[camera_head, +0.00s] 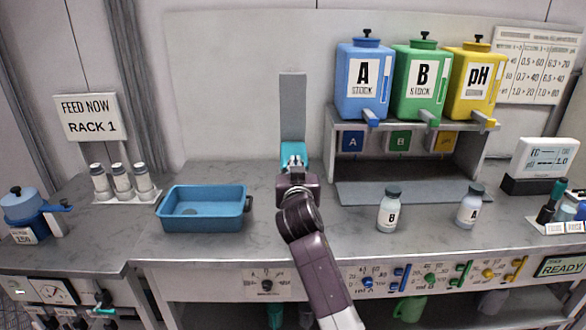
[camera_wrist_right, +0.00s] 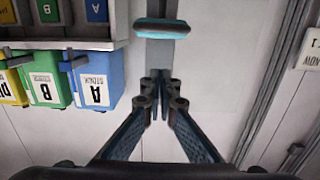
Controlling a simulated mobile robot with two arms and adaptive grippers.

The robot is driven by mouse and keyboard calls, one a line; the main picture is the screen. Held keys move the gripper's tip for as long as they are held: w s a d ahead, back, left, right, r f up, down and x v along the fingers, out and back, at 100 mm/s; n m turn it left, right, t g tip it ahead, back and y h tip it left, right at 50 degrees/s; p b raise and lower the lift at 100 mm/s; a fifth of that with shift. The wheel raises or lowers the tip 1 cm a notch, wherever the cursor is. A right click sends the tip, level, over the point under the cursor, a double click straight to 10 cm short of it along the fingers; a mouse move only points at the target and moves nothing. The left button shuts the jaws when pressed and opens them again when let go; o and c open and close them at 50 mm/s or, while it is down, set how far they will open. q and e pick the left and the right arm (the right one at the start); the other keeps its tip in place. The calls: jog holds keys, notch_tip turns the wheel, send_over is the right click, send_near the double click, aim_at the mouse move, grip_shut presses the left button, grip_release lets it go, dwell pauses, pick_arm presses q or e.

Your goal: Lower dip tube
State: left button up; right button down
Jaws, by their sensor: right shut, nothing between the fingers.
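A flat grey upright strip (camera_head: 293,100) stands at the back of the counter, with a teal part (camera_head: 303,152) low on it. I cannot tell for sure whether this is the dip tube. In the right wrist view the teal part is a rounded bar (camera_wrist_right: 162,27) across the grey strip (camera_wrist_right: 158,55). My right gripper (camera_head: 294,162) is in front of the teal part and hides some of it. In the wrist view its fingers (camera_wrist_right: 162,78) are shut and empty, with their tips apart from the bar in the picture. My left gripper is not in view.
A blue tray (camera_head: 205,226) and a rack of bottles (camera_head: 123,196) are on the left. Blue (camera_head: 364,108), green (camera_head: 411,112) and yellow (camera_head: 462,112) tanks stand on a shelf at right. Bottles B (camera_head: 387,215) and A (camera_head: 468,212) stand in front. A blue scale pot (camera_head: 22,205) is far left.

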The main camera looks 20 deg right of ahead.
jog(key=b+v, duration=0.1)
jog(key=v, duration=0.8)
jog(key=shift+s+f+b, duration=0.2)
jog(key=shift+f+b, duration=0.05)
jog(key=shift+b, duration=0.1)
